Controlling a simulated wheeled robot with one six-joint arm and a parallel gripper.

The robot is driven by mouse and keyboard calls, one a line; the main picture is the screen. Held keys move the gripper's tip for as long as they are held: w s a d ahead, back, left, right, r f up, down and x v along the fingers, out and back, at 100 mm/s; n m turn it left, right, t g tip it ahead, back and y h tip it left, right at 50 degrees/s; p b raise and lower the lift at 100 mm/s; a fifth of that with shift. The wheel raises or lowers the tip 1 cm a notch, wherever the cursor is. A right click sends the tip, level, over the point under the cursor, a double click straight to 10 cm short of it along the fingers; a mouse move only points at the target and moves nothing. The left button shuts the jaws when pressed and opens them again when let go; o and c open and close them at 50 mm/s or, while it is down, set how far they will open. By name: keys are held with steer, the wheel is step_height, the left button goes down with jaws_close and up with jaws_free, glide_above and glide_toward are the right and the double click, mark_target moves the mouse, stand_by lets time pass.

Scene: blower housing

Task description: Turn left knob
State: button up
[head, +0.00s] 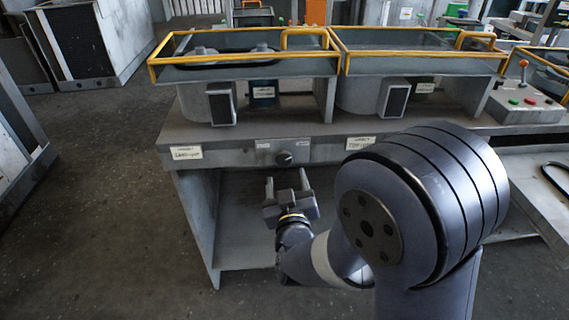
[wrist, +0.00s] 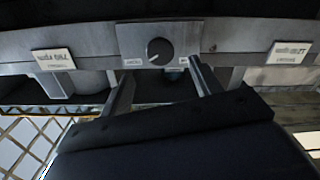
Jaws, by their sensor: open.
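A round dark knob (head: 284,158) sits on the grey front panel of the bench, between two small labels. It also shows in the wrist view (wrist: 160,51), near the top centre, with a light pointer mark toward its lower left there. No other knob is clear in view, so I cannot tell it apart as left by comparison. My gripper (head: 287,182) is open and empty, just below and in front of the knob in the head view. In the wrist view its two fingers (wrist: 160,70) reach toward the knob from either side of it, apart from it.
The bench edge (head: 230,154) carries larger labels left (head: 186,153) and right (head: 360,143). Above stand yellow-railed glass housings (head: 240,62). A control box (head: 525,103) with buttons and a lever is at right. An open shelf space lies under the bench; floor at left is clear.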

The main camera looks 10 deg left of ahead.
mark_target(284, 161)
steer(key=x, duration=0.7)
steer(key=shift+f, duration=0.1)
steer(key=shift+c, duration=0.4)
steer(key=shift+s, duration=0.1)
steer(key=c, duration=0.9)
